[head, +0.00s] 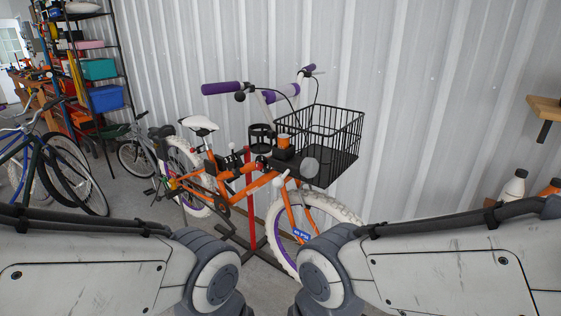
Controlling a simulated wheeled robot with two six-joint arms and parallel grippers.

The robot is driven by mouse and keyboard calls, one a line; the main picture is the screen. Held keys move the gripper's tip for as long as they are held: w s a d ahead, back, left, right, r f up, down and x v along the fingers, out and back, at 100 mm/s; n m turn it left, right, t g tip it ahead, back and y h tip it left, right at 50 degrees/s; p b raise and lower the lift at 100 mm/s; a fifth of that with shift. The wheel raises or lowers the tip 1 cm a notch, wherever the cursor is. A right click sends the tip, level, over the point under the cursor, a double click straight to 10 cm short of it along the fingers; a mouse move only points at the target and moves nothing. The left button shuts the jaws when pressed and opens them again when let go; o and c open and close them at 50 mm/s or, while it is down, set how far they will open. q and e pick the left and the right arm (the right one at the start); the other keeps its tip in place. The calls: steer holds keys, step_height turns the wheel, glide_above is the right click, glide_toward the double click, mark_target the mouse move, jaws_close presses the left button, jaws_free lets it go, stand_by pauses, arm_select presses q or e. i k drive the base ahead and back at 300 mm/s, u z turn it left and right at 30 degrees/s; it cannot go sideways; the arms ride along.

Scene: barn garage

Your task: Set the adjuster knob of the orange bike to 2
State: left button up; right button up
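The orange bike (243,184) stands upright in front of me, held at a red repair stand (250,205). Its front wheel (330,214) points toward the right. It has purple grips (222,88), a white saddle (200,123) and a black wire basket (338,135) at the front. A small orange and black part (283,147) sits by the basket near the handlebar stem. I cannot make out the adjuster knob or its number from here. My two arms come in from the lower left and lower right; both grippers are out of view.
Other bikes, one blue (40,150), stand at the left. A shelf with coloured bins (108,97) is behind them. A corrugated wall (430,110) closes the back. Bottles (515,185) and a wooden wall shelf (546,107) are at the right.

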mark_target(258, 166)
steer(key=k, duration=0.4)
steer(key=u, duration=0.55)
steer(key=i, duration=1.25)
steer(key=z, duration=0.65)
